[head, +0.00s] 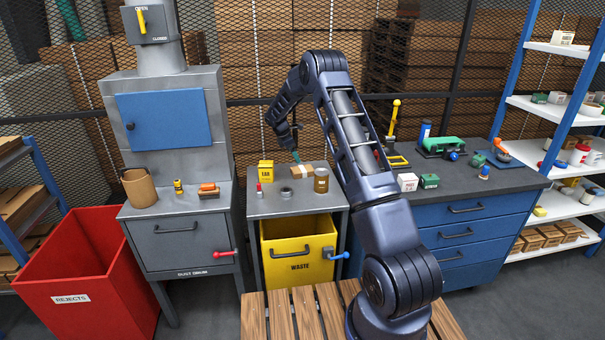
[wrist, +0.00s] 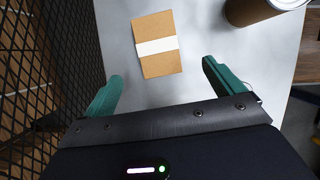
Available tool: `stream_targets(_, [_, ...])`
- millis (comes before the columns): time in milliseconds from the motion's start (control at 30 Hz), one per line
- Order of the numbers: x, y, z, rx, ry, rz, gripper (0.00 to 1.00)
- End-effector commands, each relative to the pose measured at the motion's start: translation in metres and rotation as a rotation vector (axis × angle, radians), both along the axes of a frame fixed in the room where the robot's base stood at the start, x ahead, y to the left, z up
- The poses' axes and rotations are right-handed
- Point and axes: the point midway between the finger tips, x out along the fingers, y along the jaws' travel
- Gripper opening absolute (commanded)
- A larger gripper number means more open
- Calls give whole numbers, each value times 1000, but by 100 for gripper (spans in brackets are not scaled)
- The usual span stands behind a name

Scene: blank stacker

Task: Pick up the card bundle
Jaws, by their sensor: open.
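The card bundle is a flat brown stack with a white band around its middle. It lies on the grey top of the waste cabinet in the head view (head: 302,175) and at the top centre of the wrist view (wrist: 153,28). My gripper, with teal fingers, is over the back of that top in the head view (head: 296,156). In the wrist view my gripper (wrist: 161,77) is open and empty. The bundle lies ahead of the fingertips, roughly centred between them, and no finger touches it.
A brown jar (head: 321,181) stands right of the bundle; it also shows in the wrist view (wrist: 250,12). A yellow box (head: 265,171), a small red-capped bottle (head: 259,190) and a dark ring (head: 287,192) share the top. Mesh fencing (wrist: 30,90) runs close behind.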

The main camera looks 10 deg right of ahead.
Motion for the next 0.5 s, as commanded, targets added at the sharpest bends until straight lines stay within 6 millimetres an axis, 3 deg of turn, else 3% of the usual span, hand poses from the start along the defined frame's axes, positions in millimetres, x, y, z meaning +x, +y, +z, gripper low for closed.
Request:
stream_targets(300, [2, -17, -38, -1, 1, -3, 94])
stream_targets(500, [3, -22, -49, 0, 0, -2, 94])
